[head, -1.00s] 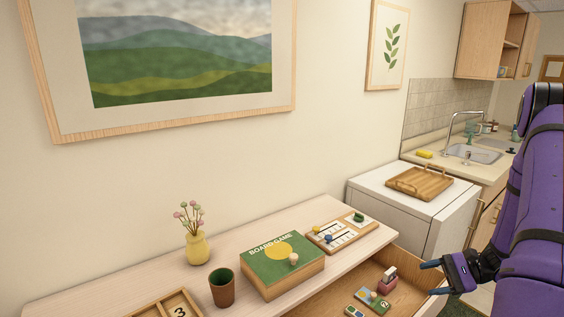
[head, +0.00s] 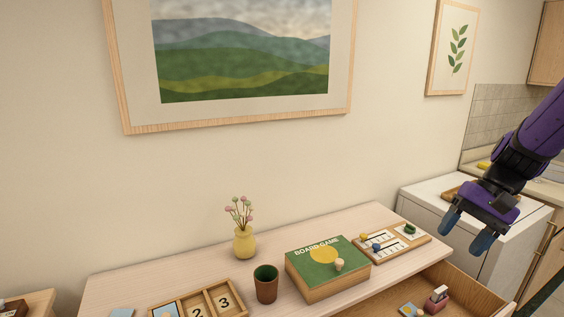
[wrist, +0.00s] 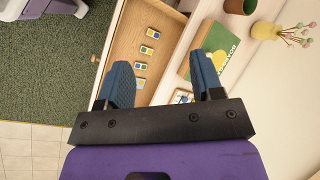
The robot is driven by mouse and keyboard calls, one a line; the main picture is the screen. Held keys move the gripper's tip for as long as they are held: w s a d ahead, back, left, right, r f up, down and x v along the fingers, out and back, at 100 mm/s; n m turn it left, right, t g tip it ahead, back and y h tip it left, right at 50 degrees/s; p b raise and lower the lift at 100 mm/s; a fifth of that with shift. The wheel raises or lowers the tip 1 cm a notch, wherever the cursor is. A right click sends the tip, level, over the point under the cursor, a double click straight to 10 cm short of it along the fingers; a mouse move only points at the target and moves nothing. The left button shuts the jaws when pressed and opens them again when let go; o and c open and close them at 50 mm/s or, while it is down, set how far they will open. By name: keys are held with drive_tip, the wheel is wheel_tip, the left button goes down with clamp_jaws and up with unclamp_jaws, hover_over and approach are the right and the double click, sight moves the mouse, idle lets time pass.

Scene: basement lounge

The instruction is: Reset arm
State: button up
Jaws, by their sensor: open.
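My gripper (head: 466,232) is open and empty. In the head view it hangs at the right, in front of the white appliance and above the right end of the dresser. In the wrist view its two blue fingers (wrist: 162,82) are spread apart with nothing between them. Beyond the fingers show the open drawer (wrist: 127,44) and the green board game box (wrist: 222,45). My purple arm comes in from the right edge of the head view.
The dresser top (head: 200,270) holds a yellow vase (head: 244,242), a brown cup (head: 265,285), the board game box (head: 328,266), a number tray (head: 238,312) and a game board (head: 392,243). The open drawer (head: 462,284) holds small items. A white appliance (head: 425,204) stands at the right.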

drive_tip(key=s+a+r+n+t+h, duration=0.6)
drive_tip(key=s+a+r, duration=0.2)
drive_tip(key=s+r, duration=0.3)
drive_tip(key=shift+s+a+r, duration=0.15)
drive_tip(key=shift+s+r, duration=0.15)
drive_tip(key=shift+r, duration=0.2)
